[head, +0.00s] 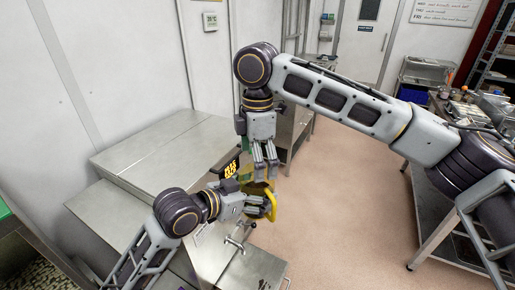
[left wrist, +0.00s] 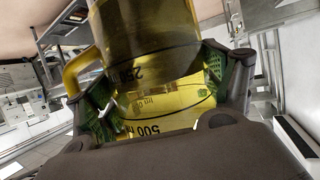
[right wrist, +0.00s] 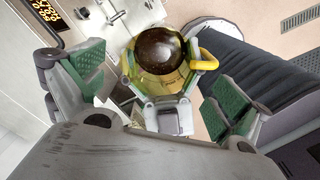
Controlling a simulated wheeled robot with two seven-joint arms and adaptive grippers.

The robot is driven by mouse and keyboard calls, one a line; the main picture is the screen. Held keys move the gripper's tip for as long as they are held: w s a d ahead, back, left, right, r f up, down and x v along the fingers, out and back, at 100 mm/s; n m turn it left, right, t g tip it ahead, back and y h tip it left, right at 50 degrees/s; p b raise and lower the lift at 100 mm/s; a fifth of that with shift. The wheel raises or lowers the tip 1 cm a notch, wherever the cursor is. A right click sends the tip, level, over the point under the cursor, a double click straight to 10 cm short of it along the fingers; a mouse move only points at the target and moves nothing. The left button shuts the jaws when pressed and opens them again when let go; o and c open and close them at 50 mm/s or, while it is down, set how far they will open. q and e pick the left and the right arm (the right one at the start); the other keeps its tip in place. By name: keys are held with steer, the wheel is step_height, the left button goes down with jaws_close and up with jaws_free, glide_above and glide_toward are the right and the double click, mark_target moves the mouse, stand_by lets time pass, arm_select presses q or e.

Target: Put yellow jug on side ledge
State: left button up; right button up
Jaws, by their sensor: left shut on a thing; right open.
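The yellow jug (head: 258,187) is see-through, with a yellow handle. My left gripper (head: 254,202) is shut on its body. In the left wrist view the jug (left wrist: 160,85) sits between both finger pads, with volume marks on its wall. In the right wrist view I look down into the jug (right wrist: 158,72); dark brown content shows inside and the handle points right. My right gripper (head: 265,172) is open and empty, just above the jug. Steel surfaces stand at the left, a higher one (head: 160,150) and a lower one (head: 105,212); I cannot tell which is the side ledge.
A small display with yellow digits (head: 231,168) stands behind the jug. A steel unit with a tap (head: 236,243) is below my left gripper. A workbench (head: 432,205) with items is at the right. The two left steel tops look clear, and the floor between is open.

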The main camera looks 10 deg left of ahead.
mark_target(267, 187)
steer(key=shift+f, duration=1.95)
arm_select(q)
steer(key=shift+r, duration=0.1)
arm_select(e)
steer(key=c, duration=1.3)
arm_select(q)
steer(key=o, duration=1.5)
steer(key=shift+c, duration=0.2)
arm_select(e)
steer(key=shift+c, duration=0.8)
arm_select(q)
steer(key=shift+d, duration=0.1)
